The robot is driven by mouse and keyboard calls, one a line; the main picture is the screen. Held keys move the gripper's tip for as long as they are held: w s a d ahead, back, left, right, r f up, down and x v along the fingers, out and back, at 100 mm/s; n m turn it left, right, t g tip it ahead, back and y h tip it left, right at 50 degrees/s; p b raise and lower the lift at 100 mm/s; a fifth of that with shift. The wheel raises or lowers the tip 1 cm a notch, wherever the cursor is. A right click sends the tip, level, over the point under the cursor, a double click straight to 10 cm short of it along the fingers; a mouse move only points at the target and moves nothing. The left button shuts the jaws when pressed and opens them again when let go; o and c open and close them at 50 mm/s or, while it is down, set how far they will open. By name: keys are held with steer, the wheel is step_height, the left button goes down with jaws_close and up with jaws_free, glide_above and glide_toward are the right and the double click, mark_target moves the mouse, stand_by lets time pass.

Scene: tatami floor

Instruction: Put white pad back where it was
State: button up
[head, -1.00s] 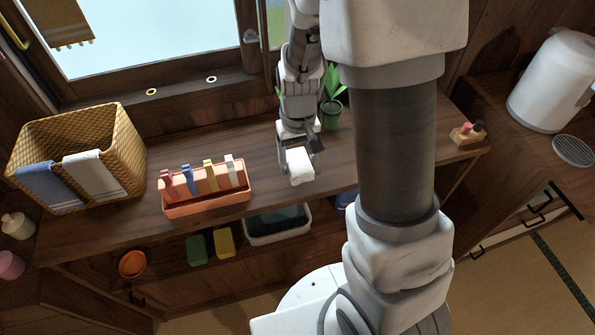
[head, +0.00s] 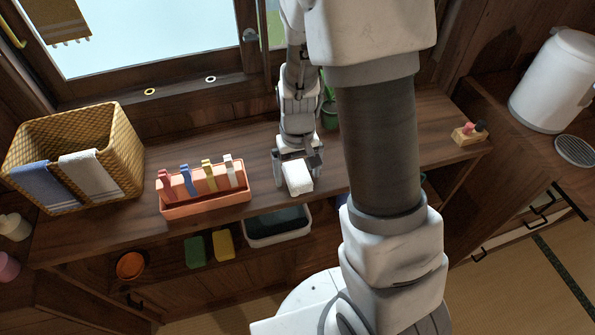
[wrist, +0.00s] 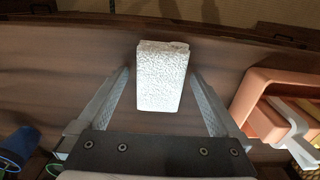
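The white pad (head: 298,178) is a rough-textured white block near the front edge of the wooden counter, right of the orange holder. It appears to rest on the counter. In the wrist view the pad (wrist: 162,78) lies between the fingertips, with a gap on each side. My gripper (head: 297,168) is open around it; both fingers of the gripper (wrist: 161,76) show spread apart in the wrist view. The orange holder (head: 207,208) carries red, blue, yellow and white upright tabs; its near corner (wrist: 258,115) shows at right in the wrist view.
A wicker basket (head: 125,160) with blue and white cloths stands at the left of the counter. A green plant pot (head: 330,115) is behind my gripper. Below are a grey bin (head: 280,237), green (head: 196,251) and yellow (head: 223,243) blocks. Counter between holder and pad is clear.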

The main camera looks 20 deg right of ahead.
step_height(320, 180, up, 13)
steer(key=p, duration=0.3)
step_height(320, 180, up, 11)
steer(key=t, duration=0.3)
glide_above(298, 172)
steer(key=s, duration=0.6)
steer(key=s+r+t, duration=0.2)
steer(key=s+r, duration=0.2)
steer(key=s, duration=0.3)
steer(key=shift+s+r+t, duration=0.25)
steer(key=shift+s+t, duration=0.05)
steer(key=shift+s, duration=0.1)
step_height(298, 172, up, 5)
steer(key=p, duration=0.5)
steer(key=shift+r, duration=0.1)
